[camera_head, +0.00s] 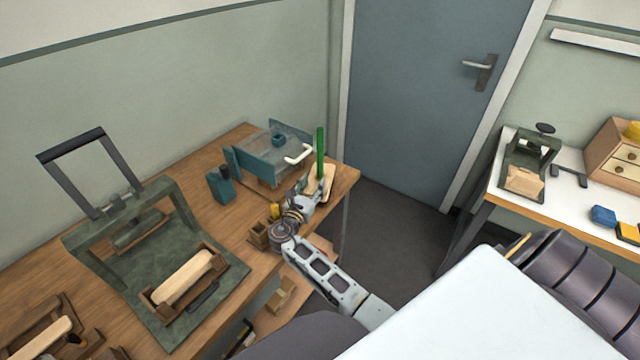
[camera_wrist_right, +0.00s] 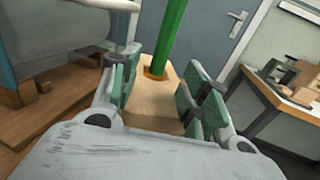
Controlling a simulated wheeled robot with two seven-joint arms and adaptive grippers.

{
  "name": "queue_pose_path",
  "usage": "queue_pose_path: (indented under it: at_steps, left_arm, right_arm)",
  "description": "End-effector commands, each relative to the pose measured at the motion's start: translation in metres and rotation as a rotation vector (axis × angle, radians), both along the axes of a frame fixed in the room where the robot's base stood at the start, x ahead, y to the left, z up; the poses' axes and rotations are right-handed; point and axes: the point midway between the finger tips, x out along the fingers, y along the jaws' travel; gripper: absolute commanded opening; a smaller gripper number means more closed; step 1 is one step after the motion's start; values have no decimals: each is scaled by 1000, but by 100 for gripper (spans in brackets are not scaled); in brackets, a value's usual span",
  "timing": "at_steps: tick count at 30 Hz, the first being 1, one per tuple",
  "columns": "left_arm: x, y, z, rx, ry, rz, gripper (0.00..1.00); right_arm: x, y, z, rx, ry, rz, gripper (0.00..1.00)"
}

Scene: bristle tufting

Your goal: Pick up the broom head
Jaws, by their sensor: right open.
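A pale wooden block with an upright green stick, which looks like the broom head (camera_head: 325,183), is near the right end of the wooden workbench. The green stick (camera_head: 320,150) rises from it and also shows in the right wrist view (camera_wrist_right: 172,35). My right gripper (camera_wrist_right: 158,92) is open. Its green-padded fingers stand on either side of the wooden block (camera_wrist_right: 150,112), which lies between them. Whether a pad touches the wood I cannot tell. In the head view my right wrist hides part of the block. My left gripper is not in view.
A teal machine with a white handle (camera_head: 298,154) stands close behind the block. A dark green box (camera_head: 220,185) and a green press (camera_head: 130,255) holding a wooden block (camera_head: 185,278) are to the left. A white table (camera_head: 560,205) stands at right.

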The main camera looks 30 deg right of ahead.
Motion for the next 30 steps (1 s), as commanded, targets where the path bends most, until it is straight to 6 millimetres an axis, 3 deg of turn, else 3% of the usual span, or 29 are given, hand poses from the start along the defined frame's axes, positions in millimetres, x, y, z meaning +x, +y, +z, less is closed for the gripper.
queue_pose_path:
  at_steps: [11, 18, 30]
  left_arm:
    - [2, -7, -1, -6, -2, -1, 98]
    - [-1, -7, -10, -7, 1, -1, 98]
    - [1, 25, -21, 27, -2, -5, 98]
  right_arm:
    - [1, -2, 0, 0, 0, 0, 46]
    - [12, -16, -2, 1, -1, -2, 46]
    - [32, -43, -1, 1, -1, 0, 46]
